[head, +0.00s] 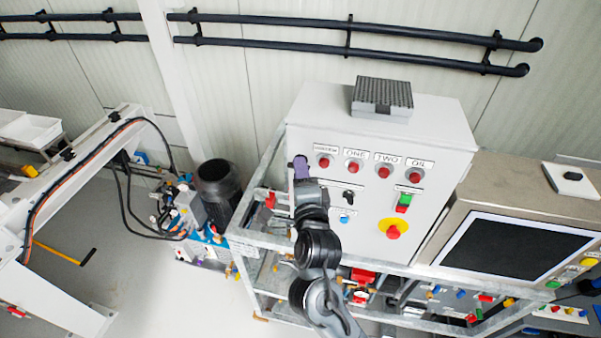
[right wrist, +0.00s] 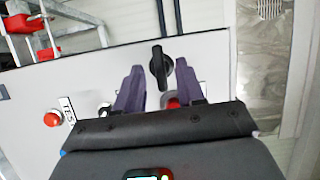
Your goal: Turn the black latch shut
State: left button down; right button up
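The black latch (right wrist: 160,68) shows in the right wrist view near the edge of the grey control box (head: 445,150). It has a round base and a long handle that points nearly up and down in that picture. My right gripper (right wrist: 157,82) is open, with one purple finger on each side of the latch; I cannot tell whether they touch it. In the head view my right gripper (head: 301,168) is at the left edge of the box front, and the latch is hidden there. My left gripper is not in view.
The box front has several red buttons (head: 354,167), a black selector knob (head: 348,196) and a yellow-and-red emergency stop (head: 393,229). A dark screen (head: 510,247) stands at the right. A metal frame (head: 243,236) with pump parts is below. Floor at the lower left is partly clear.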

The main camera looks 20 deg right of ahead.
jog(key=p+v, duration=0.2)
jog(key=v, duration=0.8)
jog(key=shift+s, duration=0.2)
jog(key=s+d+f+n+g+y, duration=0.1)
jog(key=s+d+f+n+g, duration=0.2)
jog(key=f, duration=0.5)
jog(key=s+d+f+n+g+y, duration=0.1)
jog(key=s+d+f+n+g, duration=0.15)
jog(key=s+f, duration=0.45)
jog(key=s+f+n+g+y, duration=0.2)
jog(key=s+f+n+g, duration=0.6)
jog(key=s+n, duration=0.5)
jog(key=f+n, duration=0.1)
jog(key=n, duration=0.3)
jog(key=shift+s, duration=0.3)
jog(key=shift+f+g, duration=0.1)
jog(key=shift+g, duration=0.15)
